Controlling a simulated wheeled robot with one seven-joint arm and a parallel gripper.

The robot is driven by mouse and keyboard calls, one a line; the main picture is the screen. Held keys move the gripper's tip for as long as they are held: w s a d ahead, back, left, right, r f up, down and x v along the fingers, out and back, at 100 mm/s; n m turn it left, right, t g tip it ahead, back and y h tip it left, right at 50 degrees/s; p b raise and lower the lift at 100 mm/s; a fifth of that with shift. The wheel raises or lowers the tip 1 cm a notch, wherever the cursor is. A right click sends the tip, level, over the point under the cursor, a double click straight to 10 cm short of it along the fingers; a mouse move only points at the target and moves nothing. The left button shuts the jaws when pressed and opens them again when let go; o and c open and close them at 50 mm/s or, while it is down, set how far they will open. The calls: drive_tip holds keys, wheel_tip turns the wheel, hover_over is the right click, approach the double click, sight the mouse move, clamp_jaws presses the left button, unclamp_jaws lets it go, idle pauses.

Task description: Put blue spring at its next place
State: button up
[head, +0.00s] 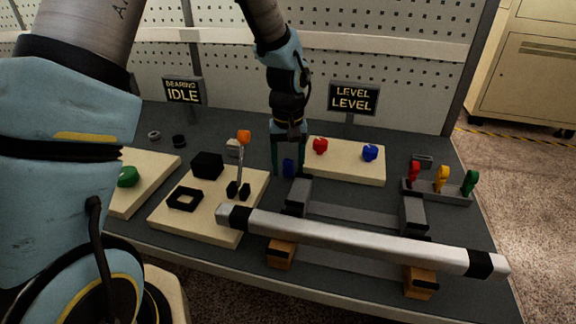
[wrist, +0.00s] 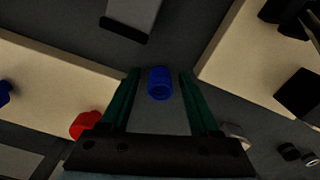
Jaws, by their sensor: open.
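The blue spring (wrist: 160,83) stands on the dark bench top between the two fingers of my gripper (wrist: 159,74), with a gap on each side in the wrist view. In the head view, the blue spring (head: 288,168) shows low between the green fingers of my gripper (head: 288,170), partly covered by them. The fingers are open and point down around it. It stands in the strip between two cream boards, behind a grey block.
A cream board (head: 335,172) with a red knob (head: 320,145) and a blue knob (head: 370,152) is to the right. A cream board (head: 215,232) with black parts and an orange-topped lever (head: 243,138) is to the left. A long pale bar (head: 360,240) lies across supports in front.

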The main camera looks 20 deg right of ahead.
wheel_tip(320, 180, up, 11)
drive_tip(key=shift+r+b, duration=0.15)
drive_tip(key=shift+b, duration=0.8)
drive_tip(key=shift+r, duration=0.25)
drive_tip(key=shift+c, duration=0.8)
drive_tip(key=shift+s+m, duration=0.15)
drive_tip(key=shift+m, duration=0.35)
drive_tip(key=shift+c, duration=0.4)
drive_tip(key=m+t+y, duration=0.1)
drive_tip(key=m+t, duration=0.3)
drive_tip(key=m, duration=2.4)
approach(290, 162)
drive_tip(key=x, duration=0.5)
drive_tip(key=shift+w+p+x, duration=0.2)
drive_tip(key=shift+w+x, duration=0.05)
drive_tip(key=shift+x, duration=1.2)
drive_tip(key=shift+w+p+x, duration=0.15)
drive_tip(key=shift+w+x, duration=0.15)
drive_tip(key=shift+x, duration=1.1)
drive_tip(key=shift+d+r, duration=0.1)
drive_tip(key=shift+r, duration=0.1)
